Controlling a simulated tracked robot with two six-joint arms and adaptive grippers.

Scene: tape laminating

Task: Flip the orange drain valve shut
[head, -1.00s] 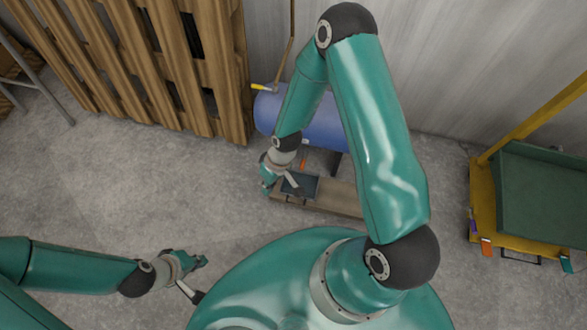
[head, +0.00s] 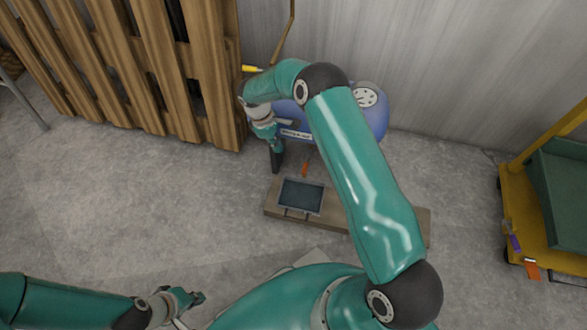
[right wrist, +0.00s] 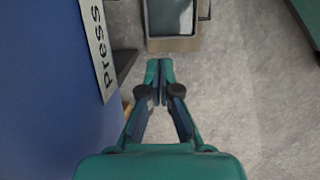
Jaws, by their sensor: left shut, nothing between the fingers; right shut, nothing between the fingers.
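The orange drain valve (head: 304,168) is a small orange piece below the front of the blue tank (head: 375,125), just behind the dark tray. My right gripper (head: 279,147) is shut and empty, in front of the tank's left part and left of the valve. In the right wrist view its closed fingertips (right wrist: 160,64) point toward the tray, with the blue tank (right wrist: 40,100) close on the left. I cannot make out the valve clearly there. My left gripper (head: 197,298) is shut and empty, low over the floor at the lower left.
A dark tray (head: 301,211) sits on a wooden board (head: 340,219) in front of the tank. A yellow-handled lever (head: 252,68) is at the tank's upper left. A wooden pallet (head: 140,75) leans left; a yellow cart (head: 520,215) stands right.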

